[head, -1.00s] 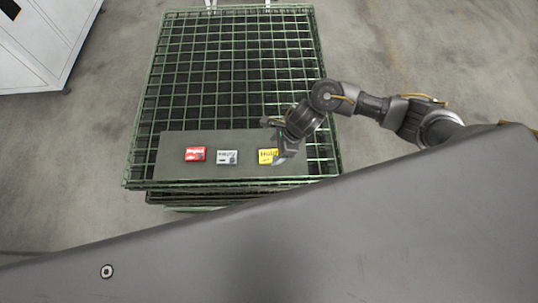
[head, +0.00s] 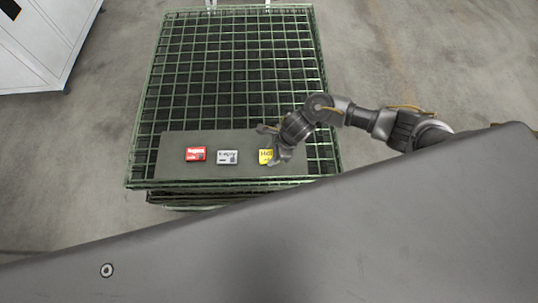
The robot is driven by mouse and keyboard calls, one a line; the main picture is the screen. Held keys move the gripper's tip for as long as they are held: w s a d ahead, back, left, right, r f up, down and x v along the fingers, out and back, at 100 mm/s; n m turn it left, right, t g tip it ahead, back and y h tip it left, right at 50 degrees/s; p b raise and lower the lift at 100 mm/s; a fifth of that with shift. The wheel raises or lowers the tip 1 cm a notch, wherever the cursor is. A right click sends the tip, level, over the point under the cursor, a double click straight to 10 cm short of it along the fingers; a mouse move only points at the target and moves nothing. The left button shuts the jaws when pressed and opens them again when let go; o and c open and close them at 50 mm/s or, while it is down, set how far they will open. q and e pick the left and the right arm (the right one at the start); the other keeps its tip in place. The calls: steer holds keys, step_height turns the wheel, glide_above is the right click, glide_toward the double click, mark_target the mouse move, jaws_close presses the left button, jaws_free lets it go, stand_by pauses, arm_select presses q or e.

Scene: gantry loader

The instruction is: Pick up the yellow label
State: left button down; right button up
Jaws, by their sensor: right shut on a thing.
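The yellow label (head: 264,157) with dark lettering lies at the right end of a dark grey board on the green wire crate, beside a white label (head: 227,157) and a red label (head: 195,154). My right gripper (head: 272,157) is at the yellow label's right side, shut on it, and its fingers cover the right part of the label. I cannot tell whether the label is clear of the board. My left gripper is not in the picture.
The grey board (head: 175,170) lies across the near end of the green wire crate (head: 235,70). A white cabinet (head: 40,50) stands at the upper left. A large grey surface fills the lower foreground. Bare concrete floor lies on both sides of the crate.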

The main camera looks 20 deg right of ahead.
mark_target(265, 156)
steer(key=shift+r, duration=0.15)
steer(key=shift+r, duration=0.2)
step_height(265, 156, up, 3)
steer(key=shift+a+f+b, duration=0.1)
steer(key=shift+b, duration=0.4)
steer(key=s+a+r+p, duration=0.3)
steer(key=s+a+r, duration=0.3)
steer(key=s+r, duration=0.55)
steer(key=w+d+r+n+g, duration=0.2)
steer(key=w+d+n, duration=0.3)
steer(key=d, duration=0.3)
steer(key=w+d+r+n+g, duration=0.1)
steer(key=w+d+r+n, duration=0.1)
steer(key=w+d+n, duration=0.3)
steer(key=w+d, duration=0.1)
steer(key=d, duration=0.2)
steer(key=shift+w+d+r+g+h, duration=0.2)
steer(key=shift+d+r+g+h, duration=0.1)
steer(key=shift+r+g+h, duration=0.1)
